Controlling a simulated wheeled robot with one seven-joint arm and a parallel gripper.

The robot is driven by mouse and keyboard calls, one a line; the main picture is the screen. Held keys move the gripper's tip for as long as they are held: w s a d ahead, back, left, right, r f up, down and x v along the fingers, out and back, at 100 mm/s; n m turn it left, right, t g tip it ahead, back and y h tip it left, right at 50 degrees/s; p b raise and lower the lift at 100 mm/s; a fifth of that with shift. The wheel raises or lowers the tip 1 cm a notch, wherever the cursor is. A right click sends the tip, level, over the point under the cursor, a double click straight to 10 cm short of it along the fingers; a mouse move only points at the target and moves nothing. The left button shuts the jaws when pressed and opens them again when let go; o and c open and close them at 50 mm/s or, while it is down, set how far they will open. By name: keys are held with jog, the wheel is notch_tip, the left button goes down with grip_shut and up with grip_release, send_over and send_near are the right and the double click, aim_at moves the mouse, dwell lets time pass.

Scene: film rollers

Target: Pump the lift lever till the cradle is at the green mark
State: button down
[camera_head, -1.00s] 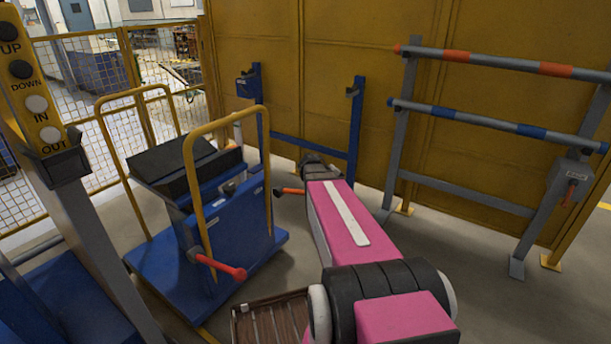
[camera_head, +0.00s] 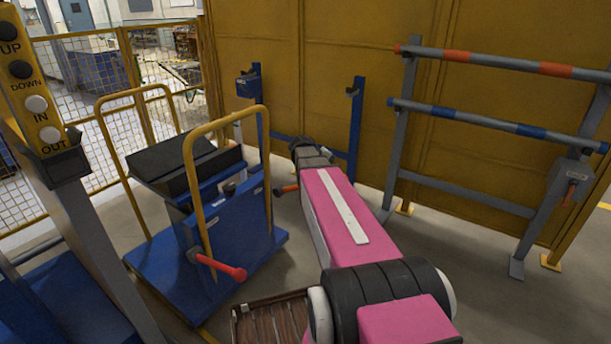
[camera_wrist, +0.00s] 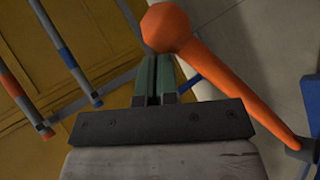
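The blue lift trolley (camera_head: 235,225) stands left of my arm and carries a black V-shaped cradle (camera_head: 170,172). A red-knobbed lever (camera_head: 218,265) sticks out low at its front. A second, orange-ended lever (camera_head: 288,189) shows at its right side, partly beside my arm. In the wrist view an orange lever with a ball knob (camera_wrist: 166,27) runs down to the lower right. My gripper (camera_wrist: 153,65) has its greenish fingers together, with the knob close by their tips and not between them. Whether they touch is unclear. In the head view the fingers are hidden. I cannot make out a green mark.
A button post (camera_head: 35,110) stands at the left. A yellow wall (camera_head: 330,60) and a blue stand (camera_head: 355,125) are behind. A grey rack (camera_head: 400,150) with striped rollers (camera_head: 490,62) stands at the right. A brown slatted box (camera_head: 270,322) is in front.

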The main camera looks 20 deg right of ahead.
notch_tip(320, 180, up, 7)
jog(key=w+a, duration=0.2)
jog(key=shift+w, duration=0.35)
jog(key=shift+f, duration=0.15)
jog(key=s+f, duration=0.1)
jog(key=s+d+f, duration=0.1)
jog(key=f, duration=0.1)
jog(key=d+f, duration=0.1)
jog(key=shift+s+f, duration=0.35)
jog(key=shift+s, duration=0.05)
jog(key=shift+s+d+f, duration=0.1)
jog(key=shift+f, duration=0.15)
